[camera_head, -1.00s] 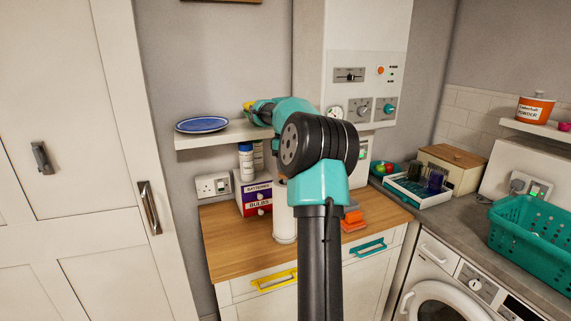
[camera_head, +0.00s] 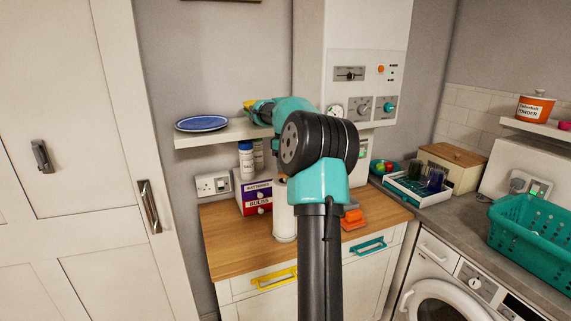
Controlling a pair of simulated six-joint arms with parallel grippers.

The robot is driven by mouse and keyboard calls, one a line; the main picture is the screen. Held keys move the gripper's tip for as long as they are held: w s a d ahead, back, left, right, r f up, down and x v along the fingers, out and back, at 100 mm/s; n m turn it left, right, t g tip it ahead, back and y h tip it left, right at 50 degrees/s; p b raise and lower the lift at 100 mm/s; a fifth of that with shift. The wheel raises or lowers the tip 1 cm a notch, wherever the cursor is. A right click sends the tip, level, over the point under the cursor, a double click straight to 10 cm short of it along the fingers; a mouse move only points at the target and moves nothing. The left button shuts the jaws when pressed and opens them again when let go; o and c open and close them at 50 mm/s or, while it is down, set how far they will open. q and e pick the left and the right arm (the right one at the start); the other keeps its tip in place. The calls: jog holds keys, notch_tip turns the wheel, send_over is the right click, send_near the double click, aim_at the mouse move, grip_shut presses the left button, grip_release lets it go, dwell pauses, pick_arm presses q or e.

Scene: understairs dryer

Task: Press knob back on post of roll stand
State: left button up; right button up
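A white roll (camera_head: 285,222) stands upright on the wooden worktop, partly hidden behind my arm. The top of its stand and any post are hidden by the arm. One arm of mine, apparently the right, rises from the bottom middle and bends away to the left over the roll. Its gripper end (camera_head: 252,106) is small and mostly hidden, just above the wall shelf. Something yellow shows at its tip; I cannot tell whether this is a held knob or part of the gripper. I see no knob clearly. My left gripper is not in view.
A blue plate (camera_head: 202,124) lies on the shelf (camera_head: 212,138). White bottles and a batteries and bulbs box (camera_head: 256,196) stand left of the roll. An orange object (camera_head: 352,220) lies right of it. The front-left worktop (camera_head: 232,245) is clear.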

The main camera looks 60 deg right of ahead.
jog(key=shift+f, duration=0.15)
jog(key=o, duration=1.5)
jog(key=shift+o, duration=0.2)
jog(key=shift+r, duration=3.5)
